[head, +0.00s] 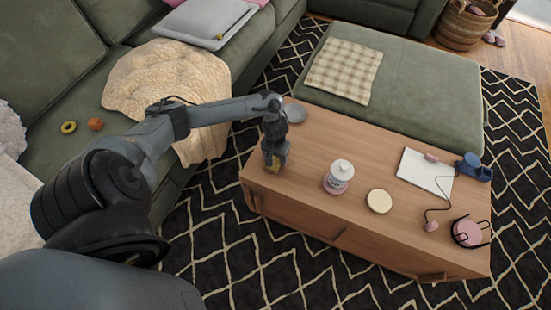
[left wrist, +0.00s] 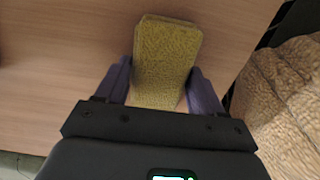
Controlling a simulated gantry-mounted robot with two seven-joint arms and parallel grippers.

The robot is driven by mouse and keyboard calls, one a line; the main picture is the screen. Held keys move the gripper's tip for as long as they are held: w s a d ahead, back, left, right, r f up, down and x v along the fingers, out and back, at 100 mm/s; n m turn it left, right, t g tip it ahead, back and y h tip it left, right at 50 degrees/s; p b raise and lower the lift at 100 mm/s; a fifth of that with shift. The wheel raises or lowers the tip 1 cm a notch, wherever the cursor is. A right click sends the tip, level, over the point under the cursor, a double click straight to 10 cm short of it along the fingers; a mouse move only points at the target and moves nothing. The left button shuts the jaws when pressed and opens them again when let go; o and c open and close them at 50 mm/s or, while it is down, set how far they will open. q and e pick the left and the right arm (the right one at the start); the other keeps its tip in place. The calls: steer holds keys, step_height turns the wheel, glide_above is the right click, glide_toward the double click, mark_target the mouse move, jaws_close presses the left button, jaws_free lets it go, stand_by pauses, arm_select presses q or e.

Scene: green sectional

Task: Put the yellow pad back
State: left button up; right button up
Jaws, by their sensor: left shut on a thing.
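The yellow pad (left wrist: 168,45) is a rough-textured rectangular block between the two fingers of my left gripper (left wrist: 162,84) in the left wrist view. The fingers are shut on its sides, and its far end sticks out past them. In the head view my left gripper (head: 272,162) points down at the left end of the wooden coffee table (head: 310,150), and only a little yellow of the pad (head: 273,167) shows. I cannot tell whether the pad touches the tabletop. My right gripper is not in view.
A white-capped jar (head: 341,171), a round cream disc (head: 379,201), a white slab (head: 425,172), a blue item (head: 473,167) and pink headphones (head: 467,232) stand to the right. A grey dish (head: 295,112) lies behind the gripper. A beige blanket (head: 165,90) drapes the green sofa.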

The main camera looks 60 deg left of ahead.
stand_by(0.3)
arm_select(q)
steer(key=o, duration=1.1)
